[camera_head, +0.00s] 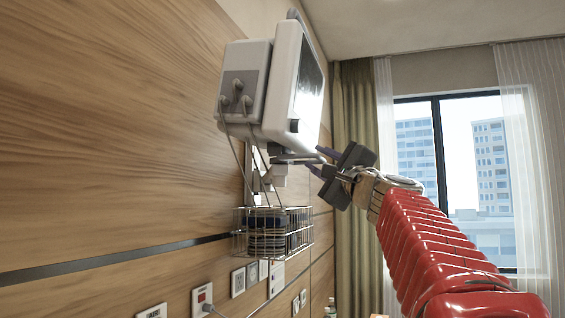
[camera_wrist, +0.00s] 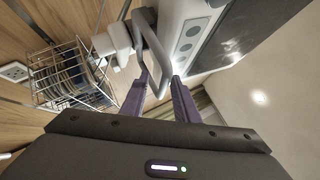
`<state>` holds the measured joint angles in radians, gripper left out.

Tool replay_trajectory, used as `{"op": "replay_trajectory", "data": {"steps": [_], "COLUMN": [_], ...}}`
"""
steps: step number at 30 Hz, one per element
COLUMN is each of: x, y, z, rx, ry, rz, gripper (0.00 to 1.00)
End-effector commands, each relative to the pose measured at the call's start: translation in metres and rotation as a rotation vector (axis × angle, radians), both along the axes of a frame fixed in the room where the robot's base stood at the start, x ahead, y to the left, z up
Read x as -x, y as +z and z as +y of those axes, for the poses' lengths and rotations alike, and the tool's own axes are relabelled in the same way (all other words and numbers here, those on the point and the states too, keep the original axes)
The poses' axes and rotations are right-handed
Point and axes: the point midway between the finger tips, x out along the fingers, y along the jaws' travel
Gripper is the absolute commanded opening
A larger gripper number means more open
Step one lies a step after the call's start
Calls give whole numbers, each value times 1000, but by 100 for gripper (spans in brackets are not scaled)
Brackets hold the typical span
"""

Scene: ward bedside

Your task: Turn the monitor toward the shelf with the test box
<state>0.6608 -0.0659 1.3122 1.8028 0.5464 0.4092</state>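The monitor (camera_head: 298,85) is a white and grey unit on a wall mount, its screen facing right in the head view. Cables plug into its left side. A grey handle loop (camera_head: 298,158) sticks out beneath it. In the wrist view the monitor (camera_wrist: 205,30) is at the upper right and the handle loop (camera_wrist: 154,45) hangs in the middle. My gripper (camera_head: 319,160) is at the handle with its two purple fingers apart. In the wrist view the gripper (camera_wrist: 160,80) has the handle's lower end between its fingers, and I see no clear grip. No shelf or test box shows.
A wire basket (camera_head: 240,243) with dark items hangs on the wall below the monitor; it also shows in the wrist view (camera_wrist: 50,98). Wall sockets (camera_head: 202,298) are lower down. A curtain (camera_head: 357,110) and a window are behind.

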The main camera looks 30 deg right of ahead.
Motion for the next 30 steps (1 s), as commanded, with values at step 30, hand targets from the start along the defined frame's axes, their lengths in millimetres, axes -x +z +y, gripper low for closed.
{"op": "replay_trajectory", "data": {"steps": [30], "x": [4], "y": [0], "z": [-11], "rx": [1], "ry": [-23], "rz": [2], "gripper": [0]}}
